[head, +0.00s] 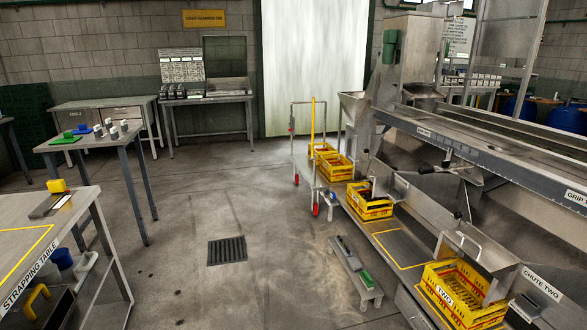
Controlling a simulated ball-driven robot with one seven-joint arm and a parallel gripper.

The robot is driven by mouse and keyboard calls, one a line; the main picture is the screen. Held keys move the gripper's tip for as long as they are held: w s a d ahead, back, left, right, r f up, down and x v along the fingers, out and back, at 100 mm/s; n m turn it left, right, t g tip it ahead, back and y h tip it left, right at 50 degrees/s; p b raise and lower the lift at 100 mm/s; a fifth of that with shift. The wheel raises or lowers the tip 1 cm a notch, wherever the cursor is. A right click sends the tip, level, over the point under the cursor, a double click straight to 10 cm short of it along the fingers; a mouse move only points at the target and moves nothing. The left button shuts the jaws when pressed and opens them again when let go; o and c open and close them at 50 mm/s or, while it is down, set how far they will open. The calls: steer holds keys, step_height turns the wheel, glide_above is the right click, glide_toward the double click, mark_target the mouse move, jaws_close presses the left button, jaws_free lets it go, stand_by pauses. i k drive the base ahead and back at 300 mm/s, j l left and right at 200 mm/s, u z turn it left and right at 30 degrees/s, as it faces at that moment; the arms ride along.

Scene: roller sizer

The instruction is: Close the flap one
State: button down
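No label reading flap one can be made out. The roller sizer (470,148) runs along the right side, with metal chutes above yellow crates. A grey plate (490,254) with a bent wire handle stands behind the near crate marked TWO (443,298), beside the label CHUTE TWO (541,284). Farther back, another yellow crate (370,211) sits below a similar chute; its flap is small, and I cannot tell whether it is open or shut. My gripper is not in view.
A low grey step bench (352,270) stands on the floor before the chutes. A wheeled trolley (305,160) with yellow crates is behind. The strapping table (35,235) is at left. The floor around the drain (227,251) is clear.

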mark_target(376, 170)
steer(key=i, duration=3.9)
steer(key=i+z, duration=0.15)
steer(key=i, duration=0.4)
steer(key=i+j+z, duration=0.15)
steer(key=i, duration=0.4)
